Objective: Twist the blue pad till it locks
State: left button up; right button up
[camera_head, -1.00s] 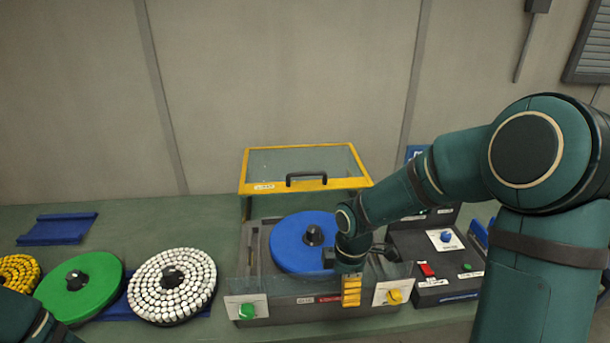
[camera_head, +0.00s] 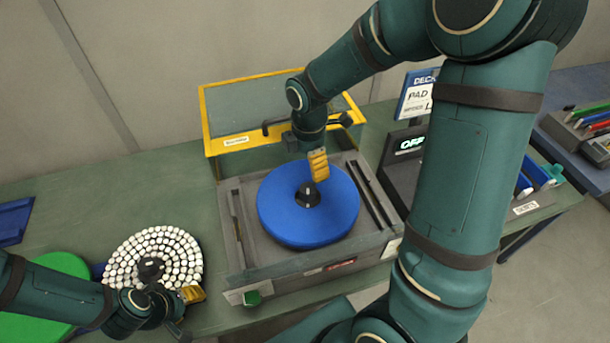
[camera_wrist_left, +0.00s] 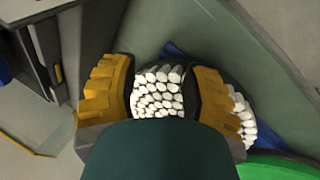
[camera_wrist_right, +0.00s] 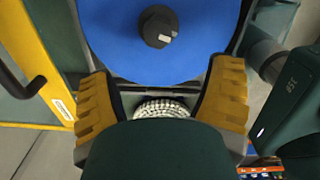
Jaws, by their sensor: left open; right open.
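The blue pad (camera_head: 285,222) is a round disc with a black knob (camera_head: 308,196) at its centre, lying in the grey machine under a raised yellow-framed lid. My right gripper (camera_head: 318,166) is open and empty above the far part of the pad, just behind the knob. In the right wrist view the blue pad (camera_wrist_right: 110,40) and its knob (camera_wrist_right: 158,28) lie beyond the fingertips, and nothing is between the fingers. My left gripper (camera_head: 188,297) is open near the front right edge of the white pad (camera_head: 150,248). The white pad shows between its fingers in the left wrist view (camera_wrist_left: 157,92).
The yellow-framed lid (camera_head: 208,128) stands open behind the pad, close to my right wrist. A green knob (camera_head: 252,298) is on the machine's front. A display (camera_head: 411,144) reading "OFF" stands to the right. A green pad (camera_head: 60,264) lies at the left, partly behind my left arm.

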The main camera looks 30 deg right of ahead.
aim_at(308, 189)
notch_tip(308, 189, down, 12)
jog(key=shift+w+f+b, duration=0.1)
jog(key=shift+w+b, duration=0.05)
jog(key=shift+b, duration=0.15)
grip_shut()
dwell(0.6)
